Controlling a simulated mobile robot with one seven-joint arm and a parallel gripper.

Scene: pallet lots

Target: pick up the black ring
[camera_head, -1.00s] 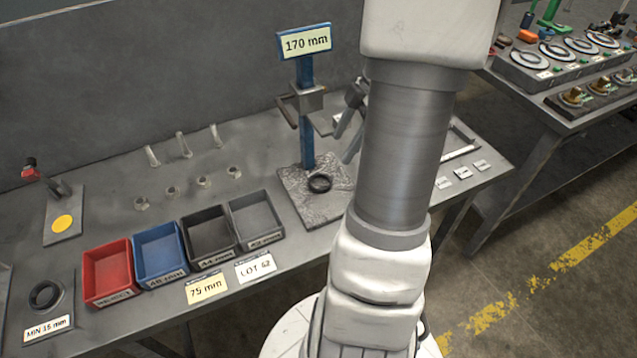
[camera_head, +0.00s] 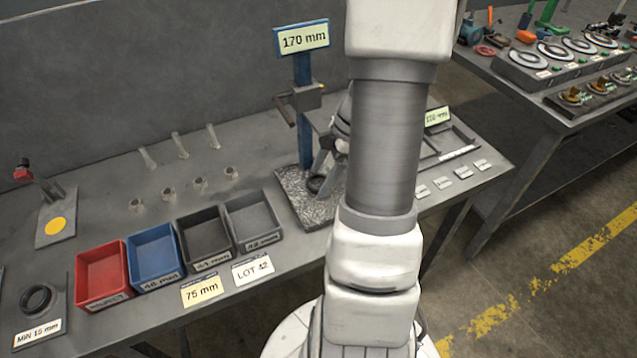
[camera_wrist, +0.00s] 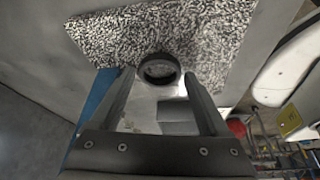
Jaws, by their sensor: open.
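A black ring (camera_head: 312,187) lies flat on a speckled stone plate (camera_head: 290,182) at the foot of a blue post stand (camera_head: 304,120). My gripper (camera_head: 325,166) is just above the ring and partly covers it in the head view. In the wrist view, the ring (camera_wrist: 160,81) shows between the two fingertips of my open, empty gripper (camera_wrist: 160,74). I cannot tell the exact height gap. A second black ring (camera_head: 24,304) lies on a plate at the far left with a "MIN 15 mm" label.
Red (camera_head: 101,292), blue (camera_head: 155,270), black and grey bins stand in a row along the bench front. Several bolts and nuts stand behind them. The stand's jaw (camera_head: 308,96) and "170 mm" sign (camera_head: 302,38) rise close to my arm. A shallow tray (camera_head: 455,153) lies right.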

